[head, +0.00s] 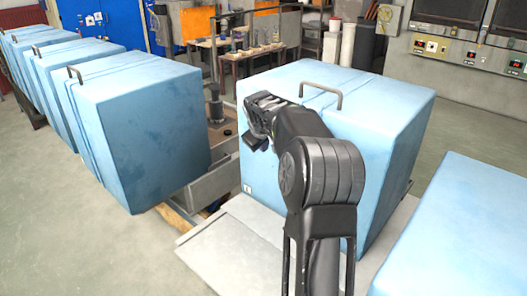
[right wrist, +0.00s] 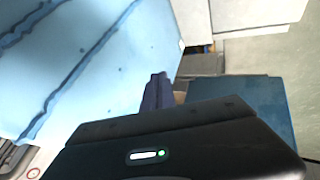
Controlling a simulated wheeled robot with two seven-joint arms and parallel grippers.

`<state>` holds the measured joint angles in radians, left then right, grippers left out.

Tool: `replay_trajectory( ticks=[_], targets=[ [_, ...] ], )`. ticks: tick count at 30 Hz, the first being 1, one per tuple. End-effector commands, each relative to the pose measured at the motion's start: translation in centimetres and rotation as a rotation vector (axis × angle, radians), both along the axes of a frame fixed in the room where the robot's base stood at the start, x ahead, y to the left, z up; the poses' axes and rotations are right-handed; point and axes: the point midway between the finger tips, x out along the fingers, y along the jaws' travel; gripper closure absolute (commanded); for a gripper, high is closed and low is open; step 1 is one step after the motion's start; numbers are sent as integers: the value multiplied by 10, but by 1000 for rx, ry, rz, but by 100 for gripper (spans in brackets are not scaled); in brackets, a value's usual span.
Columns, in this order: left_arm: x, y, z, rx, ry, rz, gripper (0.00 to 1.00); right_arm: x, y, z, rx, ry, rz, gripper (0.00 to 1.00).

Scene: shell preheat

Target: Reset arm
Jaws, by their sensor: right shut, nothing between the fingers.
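My right gripper (head: 257,140) is at the end of the black arm in the middle of the head view. It is in front of the left part of a large light-blue box (head: 395,125) with a dark handle (head: 322,84) on top. In the right wrist view the dark fingers (right wrist: 158,92) are together with nothing between them. The box's blue surface (right wrist: 90,60) fills the upper left there. Whether the gripper touches the box cannot be told. My left gripper is in neither view.
A row of blue boxes (head: 150,130) stands at the left. Another blue box (head: 470,225) is at the lower right. A grey metal plate (head: 225,255) lies in front of the middle box. Control panels (head: 470,50) stand at the back right. Grey floor (head: 90,250) is open at the lower left.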

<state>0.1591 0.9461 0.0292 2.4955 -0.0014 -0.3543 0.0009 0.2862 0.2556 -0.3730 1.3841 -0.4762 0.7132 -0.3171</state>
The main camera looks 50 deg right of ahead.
Motion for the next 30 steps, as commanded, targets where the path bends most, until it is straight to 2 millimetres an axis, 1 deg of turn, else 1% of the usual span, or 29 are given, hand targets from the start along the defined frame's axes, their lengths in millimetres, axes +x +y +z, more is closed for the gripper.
replay_trajectory(
  ticks=[18,20,22,23,24,26,27,29,30],
  targets=[
    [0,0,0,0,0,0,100,0,0,0,3,-4,-4,100],
    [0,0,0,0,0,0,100,4,-1,3,-2,-25,-8,100],
    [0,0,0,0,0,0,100,13,-1,6,-6,-76,-12,100],
    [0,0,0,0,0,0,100,18,1,4,0,-102,-14,100],
    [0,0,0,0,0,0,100,26,7,-2,15,-141,-12,100],
    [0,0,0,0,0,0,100,40,26,-22,55,-189,-1,100],
    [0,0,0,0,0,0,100,49,40,-38,85,-211,6,100],
    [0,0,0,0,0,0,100,61,67,-66,135,-235,20,100],
    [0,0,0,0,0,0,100,68,87,-87,173,-248,29,100]
  ],
)
